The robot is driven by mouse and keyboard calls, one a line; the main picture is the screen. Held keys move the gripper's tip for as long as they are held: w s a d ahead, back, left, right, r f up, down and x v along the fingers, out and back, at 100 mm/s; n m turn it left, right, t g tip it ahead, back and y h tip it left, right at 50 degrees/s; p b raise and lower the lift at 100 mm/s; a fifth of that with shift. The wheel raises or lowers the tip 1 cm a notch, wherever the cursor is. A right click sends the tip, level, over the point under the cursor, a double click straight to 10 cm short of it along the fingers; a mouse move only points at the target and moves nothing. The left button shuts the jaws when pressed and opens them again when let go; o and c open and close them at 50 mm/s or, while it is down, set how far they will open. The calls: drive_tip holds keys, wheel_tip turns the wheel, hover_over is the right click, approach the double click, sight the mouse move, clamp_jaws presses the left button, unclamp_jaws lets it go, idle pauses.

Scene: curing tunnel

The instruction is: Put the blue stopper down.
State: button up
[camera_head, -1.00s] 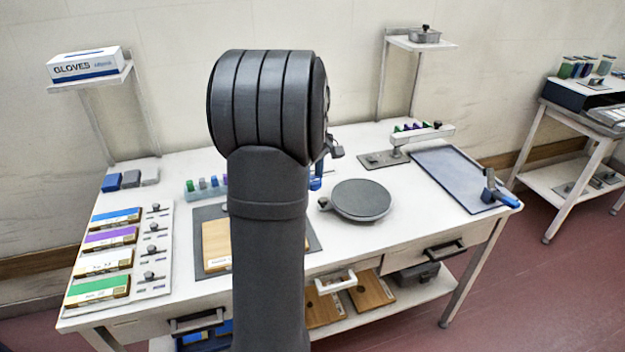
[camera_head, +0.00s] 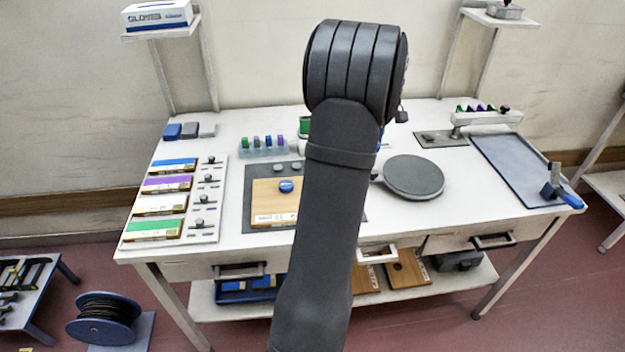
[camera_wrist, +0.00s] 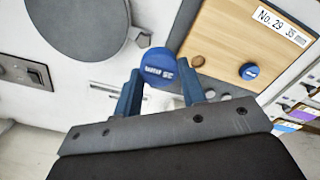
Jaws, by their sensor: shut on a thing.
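My gripper (camera_wrist: 159,75) has two blue fingers in the wrist view and is shut on a blue stopper (camera_wrist: 157,64), a round blue cap with white lettering between the fingertips. Behind it is a wooden board (camera_wrist: 222,36) labelled No. 29, 35 mm, with a dark round hole (camera_wrist: 197,62) and a second blue stopper (camera_wrist: 249,71). The board (camera_head: 265,207) and its blue stopper (camera_head: 286,186) also show in the head view. My arm hides most of the gripper and the held stopper there. I cannot tell how high the held stopper is.
The board lies on a dark mat (camera_head: 237,205) on the white bench. A round grey plate (camera_head: 413,176) is to its right, a blue-grey tray (camera_head: 520,165) farther right. Labelled colour boxes (camera_head: 160,185) stand left, a rack of coloured pieces (camera_head: 262,152) behind. Bare bench lies in front of the plate.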

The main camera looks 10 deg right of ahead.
drive_tip(key=w+a+f, duration=0.1)
drive_tip(key=w+f, duration=0.2)
drive_tip(key=w, duration=0.1)
drive_tip(key=w+a+f, duration=0.2)
drive_tip(key=w+f, duration=0.1)
drive_tip(key=w, duration=0.1)
drive_tip(key=w+a+f, duration=0.2)
drive_tip(key=w+f, duration=0.2)
drive_tip(key=shift+w+a, duration=0.15)
drive_tip(key=shift+a, duration=0.05)
drive_tip(key=shift+f, duration=2)
drive_tip(key=shift+f, duration=0.2)
drive_tip(key=o, duration=0.9)
drive_tip(key=shift+o, duration=0.2)
drive_tip(key=shift+r, duration=0.1)
